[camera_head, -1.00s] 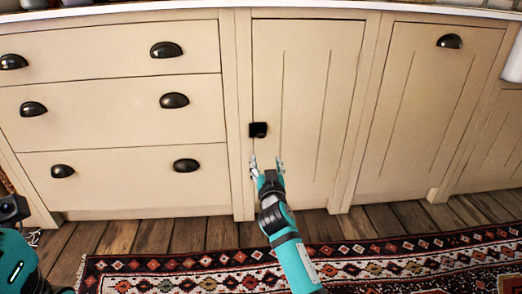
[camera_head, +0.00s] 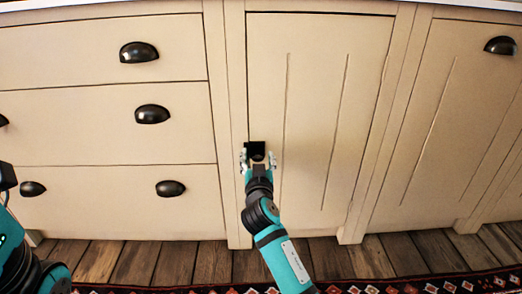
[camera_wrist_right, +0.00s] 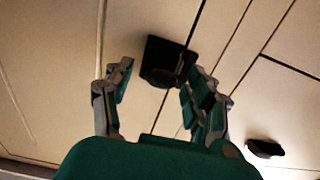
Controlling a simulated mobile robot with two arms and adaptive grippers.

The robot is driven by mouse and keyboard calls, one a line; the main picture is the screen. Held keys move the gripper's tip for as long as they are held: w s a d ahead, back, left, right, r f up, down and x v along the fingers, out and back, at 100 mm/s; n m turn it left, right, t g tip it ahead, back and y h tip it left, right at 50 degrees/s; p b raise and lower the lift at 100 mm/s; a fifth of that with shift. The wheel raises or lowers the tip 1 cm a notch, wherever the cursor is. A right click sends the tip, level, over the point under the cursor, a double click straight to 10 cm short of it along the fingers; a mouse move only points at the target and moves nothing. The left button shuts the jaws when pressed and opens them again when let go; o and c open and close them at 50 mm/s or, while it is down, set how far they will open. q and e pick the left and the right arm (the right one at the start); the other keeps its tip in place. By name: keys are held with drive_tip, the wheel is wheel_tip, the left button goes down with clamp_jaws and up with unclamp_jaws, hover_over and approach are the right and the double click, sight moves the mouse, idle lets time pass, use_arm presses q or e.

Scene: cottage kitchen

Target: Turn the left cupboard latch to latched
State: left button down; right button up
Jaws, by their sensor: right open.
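The left cupboard latch is a small black square piece (camera_head: 255,151) at the left edge of a cream cupboard door (camera_head: 315,110). In the right wrist view the latch (camera_wrist_right: 165,60) shows a square plate with a rounded knob. My right gripper (camera_head: 258,160) is open, its fingers on either side of the latch's lower part. In the wrist view my right gripper (camera_wrist_right: 160,95) has one finger left of the knob, with a gap, and the other close to its right side; contact cannot be told. My left arm shows at the left edge, but its gripper cannot be made out.
Drawers with dark cup handles (camera_head: 152,114) are left of the door. Another cream panel with a cup handle (camera_head: 500,45) is to the right. Wooden floor (camera_head: 190,262) and a patterned rug (camera_head: 400,287) lie below.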

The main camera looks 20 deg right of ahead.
drive_tip(key=shift+w, duration=0.35)
drive_tip(key=shift+r, duration=0.1)
drive_tip(key=shift+c, duration=0.2)
clamp_jaws()
